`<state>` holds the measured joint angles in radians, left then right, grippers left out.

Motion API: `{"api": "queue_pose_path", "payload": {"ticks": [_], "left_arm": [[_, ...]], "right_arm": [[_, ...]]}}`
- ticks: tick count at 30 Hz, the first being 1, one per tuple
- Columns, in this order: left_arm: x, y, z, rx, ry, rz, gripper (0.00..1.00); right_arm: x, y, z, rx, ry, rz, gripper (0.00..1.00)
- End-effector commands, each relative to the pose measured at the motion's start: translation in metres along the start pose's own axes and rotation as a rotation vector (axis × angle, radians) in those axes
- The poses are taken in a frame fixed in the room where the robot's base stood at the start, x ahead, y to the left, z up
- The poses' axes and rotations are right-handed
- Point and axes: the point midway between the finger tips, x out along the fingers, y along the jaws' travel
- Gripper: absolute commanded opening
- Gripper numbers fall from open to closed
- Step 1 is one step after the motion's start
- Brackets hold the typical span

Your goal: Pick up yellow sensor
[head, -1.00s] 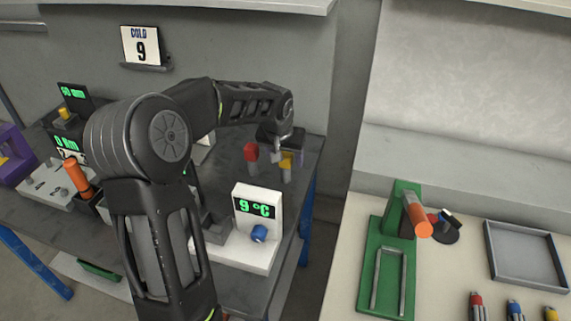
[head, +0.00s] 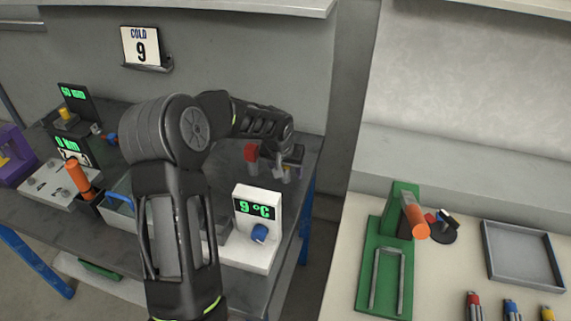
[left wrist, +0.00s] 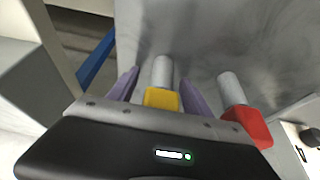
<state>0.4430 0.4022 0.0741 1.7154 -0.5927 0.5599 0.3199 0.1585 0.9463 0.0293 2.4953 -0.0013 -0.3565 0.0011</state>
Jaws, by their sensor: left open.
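The yellow sensor, with a yellow block and a pale grey cylinder, stands between my left gripper's two purple fingers in the left wrist view (left wrist: 162,98). A small gap shows on each side of it. My left gripper (left wrist: 159,78) is open around it. In the head view my left gripper (head: 282,160) is at the far right part of the dark table, and it hides the sensor's yellow block there. A red sensor (left wrist: 248,124) stands just right of the gripper; it also shows in the head view (head: 250,153). My right gripper is not in view.
A white unit reading 9 °C (head: 257,205) stands in front of my left gripper. A sign reading COLD 9 (head: 140,45) is on the wall. A green fixture with an orange handle (head: 417,222) and an empty grey tray (head: 523,255) are on the right bench.

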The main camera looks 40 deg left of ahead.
Motion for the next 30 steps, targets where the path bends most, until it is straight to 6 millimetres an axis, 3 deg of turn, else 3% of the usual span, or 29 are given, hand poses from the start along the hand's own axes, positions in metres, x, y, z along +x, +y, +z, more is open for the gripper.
{"api": "queue_pose_path", "payload": {"ticks": [16, 30], "left_arm": [[-0.0004, 0.0001, -0.0001, 0.000, 0.000, 0.000, 0.58], [-0.0004, 0.0002, -0.0001, 0.000, 0.000, 0.000, 0.20]], "right_arm": [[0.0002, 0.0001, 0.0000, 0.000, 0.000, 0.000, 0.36], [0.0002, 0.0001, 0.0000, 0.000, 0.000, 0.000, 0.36]]}}
